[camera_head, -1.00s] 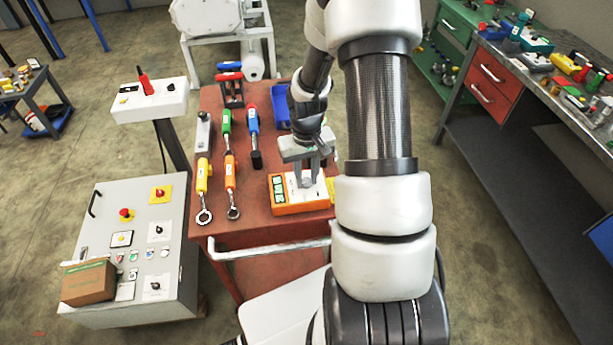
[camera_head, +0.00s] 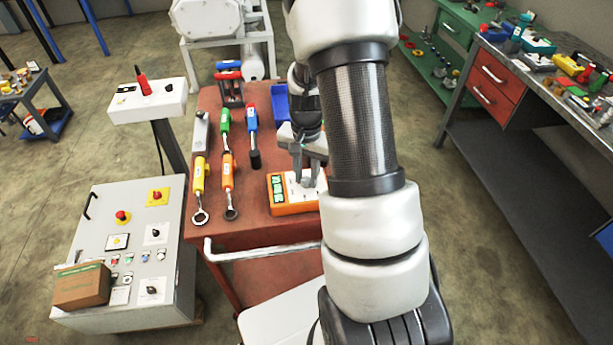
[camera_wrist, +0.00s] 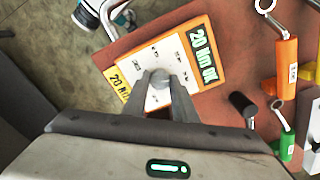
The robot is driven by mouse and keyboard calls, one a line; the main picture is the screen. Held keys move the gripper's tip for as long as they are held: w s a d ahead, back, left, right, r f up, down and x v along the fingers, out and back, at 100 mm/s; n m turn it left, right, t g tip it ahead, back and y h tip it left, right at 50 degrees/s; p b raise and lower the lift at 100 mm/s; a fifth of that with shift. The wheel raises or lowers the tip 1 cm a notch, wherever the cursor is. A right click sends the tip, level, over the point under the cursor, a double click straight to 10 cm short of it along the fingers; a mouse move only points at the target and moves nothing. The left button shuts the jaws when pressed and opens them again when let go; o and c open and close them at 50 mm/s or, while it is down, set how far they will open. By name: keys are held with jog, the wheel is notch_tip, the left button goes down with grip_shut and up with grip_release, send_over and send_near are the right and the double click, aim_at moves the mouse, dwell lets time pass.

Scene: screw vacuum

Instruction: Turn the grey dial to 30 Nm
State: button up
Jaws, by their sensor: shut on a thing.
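The orange box (camera_head: 293,208) with a white top panel sits near the front edge of the red cart top. In the wrist view the box (camera_wrist: 205,88) shows a green display (camera_wrist: 203,55) reading "20 Nm OK" and a yellow label (camera_wrist: 120,82) reading "20 Nm". The grey dial (camera_wrist: 160,77) stands on the white panel, with small markings around it too small to read. My gripper (camera_wrist: 161,84) is shut on the dial, one finger on each side. In the head view my gripper (camera_head: 308,180) points down onto the panel, and its fingers hide most of the dial.
Orange (camera_head: 228,183) and yellow (camera_head: 199,180) wrenches lie left of the box, with green (camera_head: 225,121) and blue (camera_head: 251,121) handled tools behind. A blue bin (camera_head: 281,104) is behind my gripper. A grey control cabinet (camera_head: 125,240) stands left of the cart.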

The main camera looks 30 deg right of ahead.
aim_at(306, 181)
jog(key=shift+m, duration=0.6)
jog(key=o, duration=1)
jog(key=shift+o, duration=0.2)
notch_tip(306, 181, up, 18)
jog(key=shift+f+p, duration=0.25)
jog(key=shift+p, duration=0.2)
